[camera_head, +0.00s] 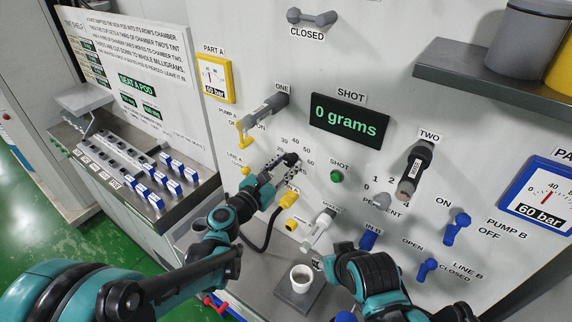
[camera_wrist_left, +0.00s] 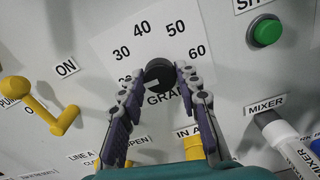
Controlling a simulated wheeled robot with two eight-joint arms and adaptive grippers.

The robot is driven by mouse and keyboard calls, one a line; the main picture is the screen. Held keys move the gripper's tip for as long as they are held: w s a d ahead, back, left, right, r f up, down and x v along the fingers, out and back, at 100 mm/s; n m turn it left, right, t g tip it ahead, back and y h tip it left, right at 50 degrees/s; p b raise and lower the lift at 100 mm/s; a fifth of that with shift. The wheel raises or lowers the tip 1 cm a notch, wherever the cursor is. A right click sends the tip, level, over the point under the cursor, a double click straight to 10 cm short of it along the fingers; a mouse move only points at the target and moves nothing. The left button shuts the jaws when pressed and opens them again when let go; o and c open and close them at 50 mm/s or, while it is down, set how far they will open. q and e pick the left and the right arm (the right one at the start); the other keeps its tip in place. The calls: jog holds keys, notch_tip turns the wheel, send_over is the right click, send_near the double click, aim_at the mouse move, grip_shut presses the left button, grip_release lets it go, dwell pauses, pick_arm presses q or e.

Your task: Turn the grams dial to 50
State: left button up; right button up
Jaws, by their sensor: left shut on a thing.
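The grams dial is a black round knob (camera_wrist_left: 157,72) on a white scale plate (camera_wrist_left: 108,40) marked 30, 40, 50 and 60 in the left wrist view. My left gripper (camera_wrist_left: 158,82) is shut on the dial, one finger on each side. In the head view the left gripper (camera_head: 284,168) reaches the dial (camera_head: 291,158) on the wall panel. Where the dial's pointer stands is not clear. The SHOT display (camera_head: 349,122) reads 0 grams. My right arm shows at the lower middle, but its gripper is not visible.
A green SHOT button (camera_head: 337,176) is right of the dial. A yellow lever (camera_head: 244,130) is to the left, and yellow (camera_head: 290,199) and white (camera_head: 319,230) fittings are below. A white cup (camera_head: 301,278) stands on a grey block. A shelf (camera_head: 495,80) juts out at upper right.

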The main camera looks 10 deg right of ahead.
pick_arm(q)
jog(key=shift+m, duration=0.3)
jog(key=shift+c, duration=0.2)
jog(key=m+b, duration=0.1)
jog(key=m, duration=0.1)
jog(key=shift+m, duration=0.3)
jog(key=m, duration=0.3)
jog(key=shift+m+b, duration=0.3)
jog(key=shift+b, duration=0.05)
jog(key=m, duration=0.3)
jog(key=shift+m+b, duration=0.3)
jog(key=shift+m, duration=0.1)
jog(key=m, duration=0.4)
jog(key=shift+b, duration=0.3)
jog(key=m, duration=0.6)
jog(key=shift+m+b, duration=0.35)
jog(key=shift+m, duration=0.05)
jog(key=m, duration=0.5)
jog(key=shift+m, duration=0.4)
